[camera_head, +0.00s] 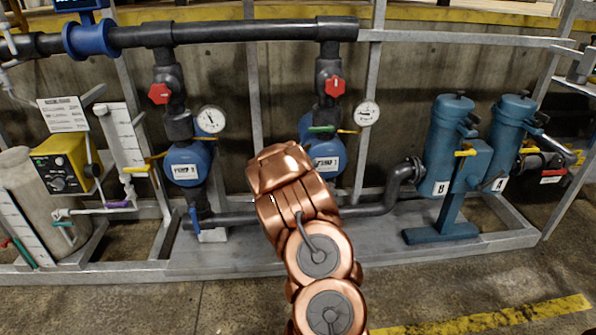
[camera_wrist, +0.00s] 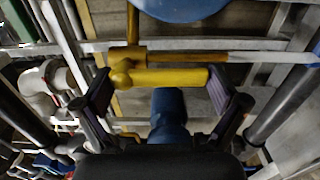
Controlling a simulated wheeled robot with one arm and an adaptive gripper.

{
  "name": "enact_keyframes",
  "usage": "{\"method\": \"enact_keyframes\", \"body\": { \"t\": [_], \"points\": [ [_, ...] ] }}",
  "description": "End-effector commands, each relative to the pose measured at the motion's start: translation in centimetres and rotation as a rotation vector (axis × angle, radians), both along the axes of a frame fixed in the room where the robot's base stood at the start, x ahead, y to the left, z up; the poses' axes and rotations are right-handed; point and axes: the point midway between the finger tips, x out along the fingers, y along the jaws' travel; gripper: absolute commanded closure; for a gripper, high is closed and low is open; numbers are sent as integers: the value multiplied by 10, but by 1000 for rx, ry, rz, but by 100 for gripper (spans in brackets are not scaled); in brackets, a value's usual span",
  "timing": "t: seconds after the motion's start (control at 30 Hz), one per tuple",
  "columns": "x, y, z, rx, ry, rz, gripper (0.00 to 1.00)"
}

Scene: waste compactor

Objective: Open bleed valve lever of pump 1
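In the head view, two blue pumps hang on pipework, the left pump (camera_head: 187,164) and the right pump (camera_head: 326,157). Their labels are too small to read surely. A yellow lever (camera_head: 158,155) sits at the left pump's left side; a green handle (camera_head: 322,129) and a yellow piece (camera_head: 348,131) are above the right pump. My copper arm hides part of the right pump and my gripper there. In the wrist view, my gripper (camera_wrist: 162,88) is open, its fingers on either side of a horizontal yellow lever (camera_wrist: 165,77). Contact cannot be told. A blue round body (camera_wrist: 185,8) is above.
Grey frame bars and a black pipe (camera_head: 235,31) cross the scene. Gauges (camera_head: 210,119) and red valve knobs (camera_head: 159,94) stand near the pumps. Blue filter housings (camera_head: 448,145) stand at right, a yellow dosing box (camera_head: 60,165) at left. The floor in front is clear.

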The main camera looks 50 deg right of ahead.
Motion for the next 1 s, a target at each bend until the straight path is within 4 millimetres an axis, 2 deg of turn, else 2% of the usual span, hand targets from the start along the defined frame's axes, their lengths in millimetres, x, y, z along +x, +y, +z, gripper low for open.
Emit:
{"method": "enact_keyframes", "body": {
  "t": [0.57, 1.0],
  "points": [
    [-3, 7, 1, -2, -3, 4, 0],
    [-36, 41, 0, 1, 1, 2, 0]
  ]
}}
